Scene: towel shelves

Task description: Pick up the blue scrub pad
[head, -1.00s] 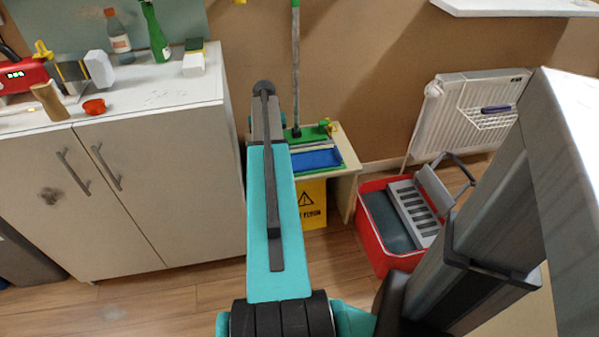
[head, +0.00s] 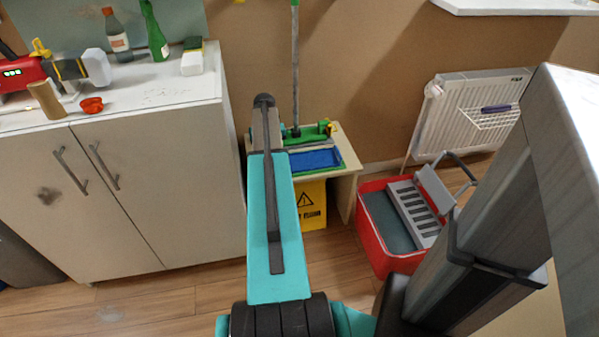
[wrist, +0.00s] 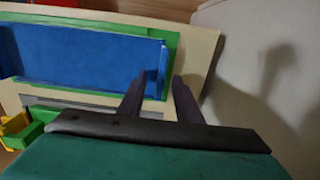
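The blue scrub pad (head: 315,160) appears as a flat blue rectangle with a green border on the small table, just right of my arm in the head view. In the wrist view the blue pad (wrist: 85,58) fills the upper left inside the green border. My gripper (wrist: 160,82) has two dark fingers apart, with nothing seen held between them. Its fingertips are near the pad's right end, over the green border; I cannot tell whether they touch it. In the head view my arm hides the fingers.
The small table (head: 346,185) stands between a white cabinet (head: 180,150) and a red bin (head: 378,240). A green-and-grey pole (head: 296,70) rises behind the pad. A yellow sign (head: 312,205) is under the table. A pale upright panel (wrist: 240,50) stands close to the right of my fingers.

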